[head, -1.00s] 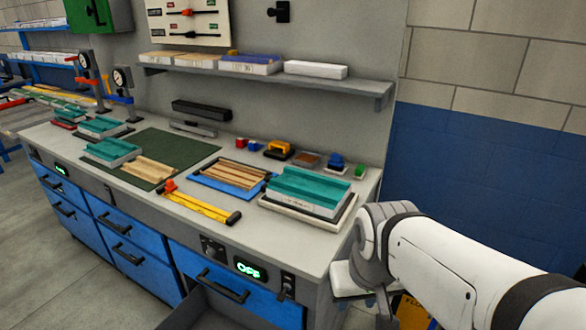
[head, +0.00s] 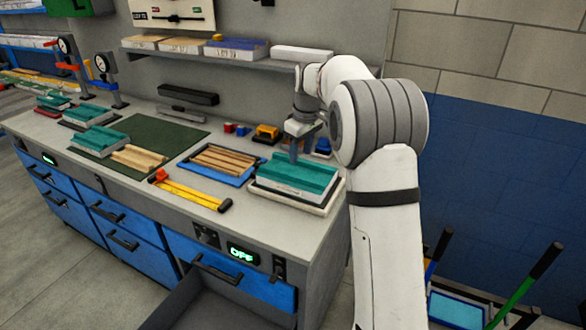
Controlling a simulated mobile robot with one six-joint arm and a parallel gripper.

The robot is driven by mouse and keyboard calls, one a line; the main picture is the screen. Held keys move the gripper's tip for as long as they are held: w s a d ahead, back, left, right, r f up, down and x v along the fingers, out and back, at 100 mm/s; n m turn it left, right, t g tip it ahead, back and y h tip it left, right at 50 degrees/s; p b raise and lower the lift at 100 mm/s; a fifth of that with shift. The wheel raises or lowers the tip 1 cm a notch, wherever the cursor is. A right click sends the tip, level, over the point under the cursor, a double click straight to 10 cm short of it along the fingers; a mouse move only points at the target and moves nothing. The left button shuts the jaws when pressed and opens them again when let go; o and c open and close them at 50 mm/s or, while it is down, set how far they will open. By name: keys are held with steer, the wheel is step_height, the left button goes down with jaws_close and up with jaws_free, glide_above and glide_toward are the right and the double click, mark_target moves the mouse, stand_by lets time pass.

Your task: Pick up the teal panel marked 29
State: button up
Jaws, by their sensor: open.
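Several teal panels with pale sides show in the head view, and no number is readable on any of them. One teal panel (head: 291,173) lies on a pale, dark-edged tray (head: 268,192) at the right end of the bench. My gripper (head: 295,157) points down at the back edge of this panel, open; I cannot tell whether its fingers touch it. Another teal panel (head: 99,141) lies on the green mat (head: 165,132). Smaller-looking teal panels (head: 88,113) and (head: 53,102) lie at the far left. My gripper hides part of the bench behind it.
A blue tray (head: 188,165) with wooden strips lies left of the right-hand panel. A yellow clamp (head: 192,193) lies at the front edge. Small coloured blocks (head: 240,131) and a yellow-black item (head: 266,133) stand behind. A loaded shelf (head: 225,58) overhangs the back. A drawer below is open.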

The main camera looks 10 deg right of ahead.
mark_target(292, 174)
steer(key=w+f+n, duration=0.1)
steer(key=w, duration=0.1)
steer(key=w+f, duration=0.2)
steer(key=w, duration=0.1)
steer(key=w+f+n+p, duration=0.1)
steer(key=w+f, duration=0.1)
steer(key=w, duration=0.1)
steer(key=shift+w+a+n, duration=0.25)
steer(key=shift+a+n, duration=0.05)
steer(key=f, duration=0.2)
steer(key=f+p, duration=0.1)
steer(key=f, duration=0.4)
steer(key=shift+a+f+p, duration=0.25)
steer(key=shift+f+p, duration=0.1)
steer(key=shift+p, duration=0.05)
steer(key=shift+c, duration=0.2)
jaws_close()
